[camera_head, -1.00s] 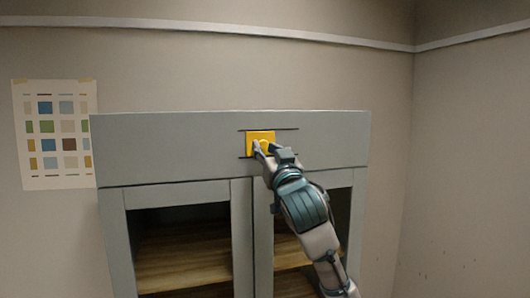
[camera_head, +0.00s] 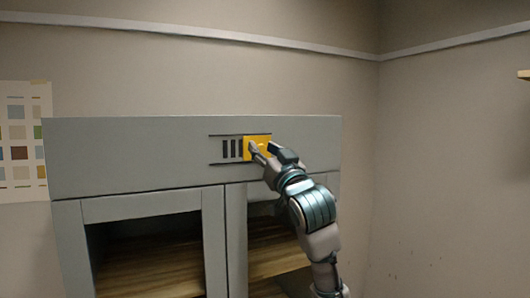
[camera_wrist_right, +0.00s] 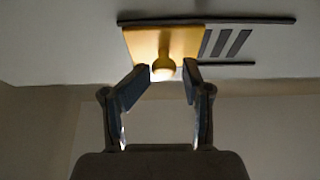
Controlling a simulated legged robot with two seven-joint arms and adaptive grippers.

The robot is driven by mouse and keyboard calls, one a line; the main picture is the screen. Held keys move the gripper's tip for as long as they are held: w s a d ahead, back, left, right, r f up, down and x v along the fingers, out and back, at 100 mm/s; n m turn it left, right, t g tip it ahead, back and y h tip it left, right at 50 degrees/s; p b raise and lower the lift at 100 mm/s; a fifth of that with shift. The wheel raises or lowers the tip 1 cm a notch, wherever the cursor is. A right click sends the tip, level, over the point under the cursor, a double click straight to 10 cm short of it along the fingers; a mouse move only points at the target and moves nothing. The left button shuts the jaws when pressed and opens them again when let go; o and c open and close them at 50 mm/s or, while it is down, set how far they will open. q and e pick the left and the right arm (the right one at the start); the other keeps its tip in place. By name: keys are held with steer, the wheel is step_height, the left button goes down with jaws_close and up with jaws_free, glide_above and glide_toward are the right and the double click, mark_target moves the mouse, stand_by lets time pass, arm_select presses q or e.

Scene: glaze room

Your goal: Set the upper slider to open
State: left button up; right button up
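The upper slider is a yellow plate (camera_head: 248,143) with a round knob, between two dark rails on the grey cabinet's top panel. It sits at the right end of the rails in the head view, with several dark vent slots (camera_head: 231,149) bare to its left. My right gripper (camera_head: 267,154) is at the knob, its fingers on either side. The plate (camera_wrist_right: 140,44) also shows there beside the slots. My left gripper is out of view.
The grey cabinet (camera_head: 110,155) has framed openings below the panel, with wooden shelves (camera_head: 150,268) inside. A colour chart (camera_head: 22,140) hangs on the wall at left. A small wooden edge (camera_head: 524,75) shows at far right. The space before the panel's left part is clear.

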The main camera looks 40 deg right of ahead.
steer(key=shift+a+f, duration=0.1)
steer(key=shift+f, duration=0.05)
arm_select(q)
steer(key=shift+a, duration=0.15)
arm_select(e)
steer(key=v, duration=1.1)
steer(key=shift+s, duration=0.35)
steer(key=shift+f, duration=0.15)
steer(key=shift+f, duration=0.1)
